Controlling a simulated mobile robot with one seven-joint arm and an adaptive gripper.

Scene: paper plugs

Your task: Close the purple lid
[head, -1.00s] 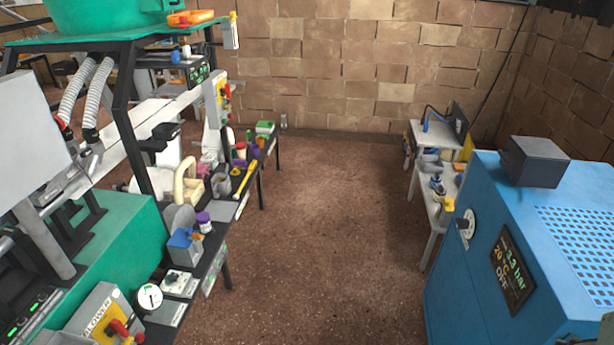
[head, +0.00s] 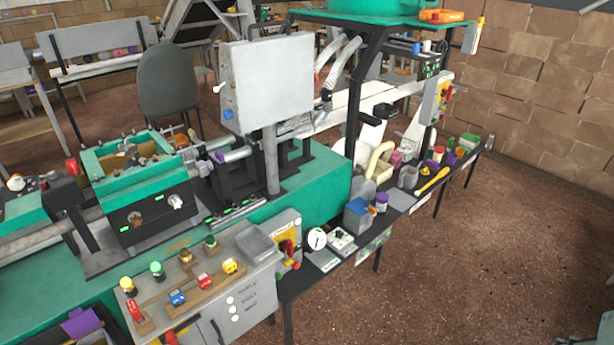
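A purple flat piece (head: 82,322) shows at the bottom left of the head view, tilted up over a dark opening in the green machine; it looks like an open lid, but the frame edge cuts off the area around it. A small white jar with a purple top (head: 381,200) stands on the dark side bench, next to a blue-grey box. Another small purple item (head: 451,159) sits farther along that bench. I cannot tell for sure which is the purple lid. My gripper is not in view.
A long green machine (head: 318,185) fills the left and middle. A grey control panel (head: 215,290) with coloured knobs stands at its front. The dark bench (head: 322,262) runs beside it to the back right. Open brown floor (head: 470,270) lies at the right.

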